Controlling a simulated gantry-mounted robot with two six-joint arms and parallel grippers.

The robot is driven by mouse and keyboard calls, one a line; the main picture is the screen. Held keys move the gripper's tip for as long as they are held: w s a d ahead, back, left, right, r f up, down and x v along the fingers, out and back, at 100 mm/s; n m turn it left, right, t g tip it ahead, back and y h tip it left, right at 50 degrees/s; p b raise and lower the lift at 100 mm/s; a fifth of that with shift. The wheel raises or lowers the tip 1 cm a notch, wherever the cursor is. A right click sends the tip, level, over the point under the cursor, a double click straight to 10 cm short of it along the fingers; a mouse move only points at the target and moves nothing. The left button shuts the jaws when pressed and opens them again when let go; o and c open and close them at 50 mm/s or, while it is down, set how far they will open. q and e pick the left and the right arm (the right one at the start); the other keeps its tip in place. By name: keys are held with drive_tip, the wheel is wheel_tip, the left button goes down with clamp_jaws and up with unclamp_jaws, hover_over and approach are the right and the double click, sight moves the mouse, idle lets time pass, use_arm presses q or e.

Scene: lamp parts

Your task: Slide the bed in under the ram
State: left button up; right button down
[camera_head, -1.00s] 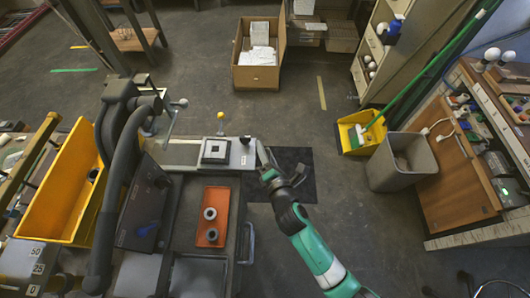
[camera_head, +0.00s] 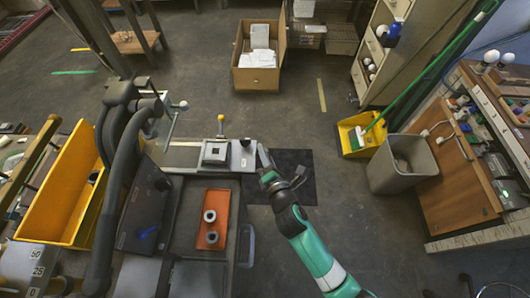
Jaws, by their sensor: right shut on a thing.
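The bed (camera_head: 240,161) is a light grey plate at the right end of a pale rail (camera_head: 181,157). A dark square block with a light centre (camera_head: 215,151) sits on it, and a small dark knob (camera_head: 245,142) is near its right end. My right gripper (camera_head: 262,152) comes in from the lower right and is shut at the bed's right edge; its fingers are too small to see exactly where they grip. The dark press frame (camera_head: 112,145) stands left of the bed; I cannot make out the ram clearly. My left gripper is not in view.
A yellow bin (camera_head: 62,205) is at the left. A cardboard box (camera_head: 257,78), a grey bin (camera_head: 405,178) and a dark mat (camera_head: 308,187) are on the floor.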

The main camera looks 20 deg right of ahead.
sight(253, 156)
drive_tip(key=shift+s+d+f, duration=0.15)
drive_tip(key=shift+f, duration=0.3)
idle(0.4)
drive_tip(key=a, duration=0.1)
drive_tip(key=w+a+b, duration=0.1)
drive_tip(key=a+b, duration=0.1)
drive_tip(key=shift+w+a+f, duration=0.1)
drive_tip(key=shift+w+a, duration=0.15)
drive_tip(key=shift+w, duration=0.1)
drive_tip(key=shift+w+a, duration=0.1)
drive_tip(key=shift+a, duration=0.15)
drive_tip(key=shift+d, duration=0.1)
drive_tip(key=c, duration=0.9)
unclamp_jaws()
drive_tip(key=shift+o, duration=0.2)
drive_tip(key=shift+r, duration=0.25)
drive_tip(key=shift+r, duration=0.15)
